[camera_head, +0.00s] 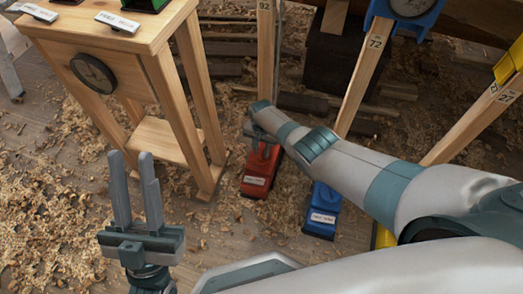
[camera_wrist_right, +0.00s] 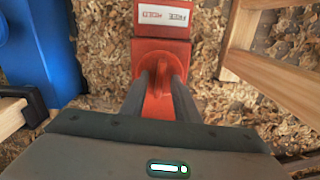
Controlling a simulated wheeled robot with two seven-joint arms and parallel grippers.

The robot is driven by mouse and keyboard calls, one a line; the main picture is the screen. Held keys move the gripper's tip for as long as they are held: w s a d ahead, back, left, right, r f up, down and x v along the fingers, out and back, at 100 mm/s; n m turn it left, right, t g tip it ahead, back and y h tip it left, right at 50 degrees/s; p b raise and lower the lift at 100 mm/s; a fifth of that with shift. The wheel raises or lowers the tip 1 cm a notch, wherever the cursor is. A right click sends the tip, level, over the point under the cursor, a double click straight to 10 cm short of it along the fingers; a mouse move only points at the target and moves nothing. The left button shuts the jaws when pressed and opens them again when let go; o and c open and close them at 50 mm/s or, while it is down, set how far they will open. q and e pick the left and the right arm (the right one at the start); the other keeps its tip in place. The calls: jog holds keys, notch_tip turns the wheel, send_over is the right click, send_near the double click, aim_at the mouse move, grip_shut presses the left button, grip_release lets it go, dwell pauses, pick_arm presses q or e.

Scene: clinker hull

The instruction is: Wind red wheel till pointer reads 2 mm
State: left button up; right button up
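A red jack-like unit (camera_head: 258,172) with a white label stands on the floor in the middle of the head view. It also shows at the top of the right wrist view (camera_wrist_right: 161,52). Its red wheel (camera_wrist_right: 158,78) is between the two fingers of my right gripper (camera_wrist_right: 160,86), seen from close above. The fingers straddle it; whether they press on it I cannot tell. In the head view my right gripper (camera_head: 264,147) reaches down over the red unit. My left gripper (camera_head: 131,157) is open and empty, fingers upward, left of the unit. I see no readable pointer.
A wooden stand (camera_head: 168,85) with a dark round dial (camera_head: 93,73) is at left. A blue unit (camera_head: 322,208) stands right of the red one, near my right arm. Numbered wooden posts (camera_head: 364,75) lean behind. Wood shavings (camera_head: 45,200) cover the floor.

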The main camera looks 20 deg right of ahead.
aim_at(262, 152)
jog(key=shift+r, duration=0.15)
